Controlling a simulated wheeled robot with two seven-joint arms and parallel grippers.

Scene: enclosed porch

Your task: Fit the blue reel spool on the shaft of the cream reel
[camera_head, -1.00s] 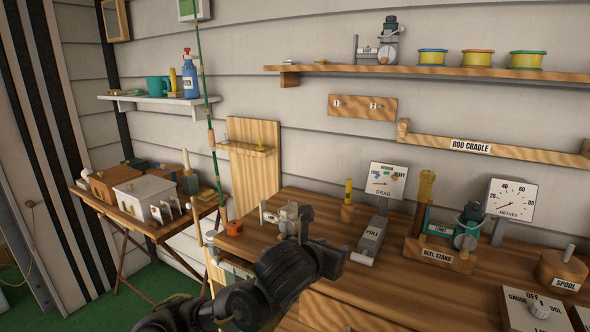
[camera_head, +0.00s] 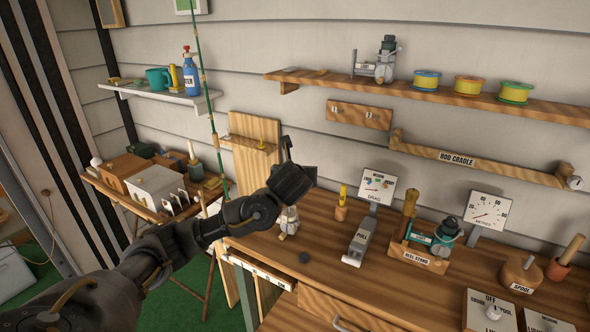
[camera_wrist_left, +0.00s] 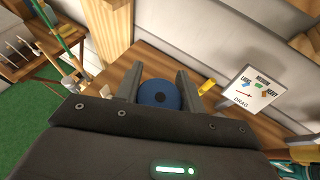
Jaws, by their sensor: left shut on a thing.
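My left gripper (camera_head: 292,180) is raised above the left part of the workbench. In the left wrist view its two fingers (camera_wrist_left: 158,84) are closed on the sides of the blue spool (camera_wrist_left: 158,97), a round blue disc with a dark centre hole. The spool is hidden behind the gripper in the head view. The cream reel (camera_head: 288,222) stands on the bench near its left end, below and apart from the gripper and partly covered by it. Its shaft cannot be made out. My right gripper is not in view.
A small dark round piece (camera_head: 304,258) lies on the bench. To the right stand the grey PULL block (camera_head: 358,242), the drag dial (camera_head: 376,188), the reel stand (camera_head: 418,258) with a green reel, and the wooden spool post (camera_head: 521,272). A wall shelf (camera_head: 440,94) hangs above.

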